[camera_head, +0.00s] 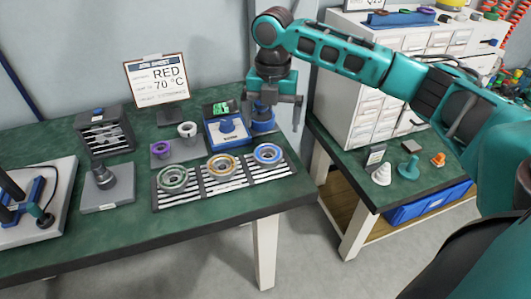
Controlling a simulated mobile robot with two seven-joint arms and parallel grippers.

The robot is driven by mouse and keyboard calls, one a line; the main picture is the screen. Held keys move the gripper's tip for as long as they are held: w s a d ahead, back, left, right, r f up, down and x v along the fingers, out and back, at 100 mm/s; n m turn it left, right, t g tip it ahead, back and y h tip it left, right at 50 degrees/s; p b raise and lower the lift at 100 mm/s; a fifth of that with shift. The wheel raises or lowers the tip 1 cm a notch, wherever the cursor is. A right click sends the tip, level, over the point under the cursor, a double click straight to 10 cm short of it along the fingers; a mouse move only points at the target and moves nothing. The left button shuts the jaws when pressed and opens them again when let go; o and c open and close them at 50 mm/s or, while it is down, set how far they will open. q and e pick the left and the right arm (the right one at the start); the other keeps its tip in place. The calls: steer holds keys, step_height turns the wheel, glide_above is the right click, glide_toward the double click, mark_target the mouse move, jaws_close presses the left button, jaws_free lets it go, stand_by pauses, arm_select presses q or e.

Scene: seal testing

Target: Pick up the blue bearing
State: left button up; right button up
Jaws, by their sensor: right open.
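The blue bearing (268,154), a ring with a blue outer edge and metallic centre, lies on the right section of a slotted rack (208,195). A yellow-orange bearing (221,166) and a green bearing (173,178) lie to its left on the same rack. My right gripper (273,114) is open and points down behind the blue bearing, apart from it in the picture. A blue cylindrical part (262,126) shows below the gripper, partly hidden by it; I cannot tell whether they touch. My left gripper is out of view.
A blue-framed device (226,128) stands left of my right gripper. Purple (160,150) and white (187,131) cup-like parts stand behind the rack. A sign (157,80) reads RED, 70 °C. A drawer cabinet (365,110) stands right. The green table's (110,240) front strip is clear.

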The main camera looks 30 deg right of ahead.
glide_above(268, 153)
steer(key=s, duration=0.1)
step_height(268, 153, down, 4)
steer(key=shift+d+f, duration=0.1)
steer(key=f, duration=0.3)
steer(key=f+b, duration=0.1)
steer(key=shift+w+f, duration=0.2)
steer(key=shift+w, duration=0.2)
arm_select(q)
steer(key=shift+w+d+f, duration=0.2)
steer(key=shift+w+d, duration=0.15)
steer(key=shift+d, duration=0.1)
arm_select(e)
steer(key=shift+f, duration=0.25)
steer(key=shift+c, duration=0.3)
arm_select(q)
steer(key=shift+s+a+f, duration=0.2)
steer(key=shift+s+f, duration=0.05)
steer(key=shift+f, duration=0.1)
arm_select(e)
steer(key=shift+r, duration=0.1)
steer(key=c, duration=1.2)
steer(key=shift+c, duration=0.2)
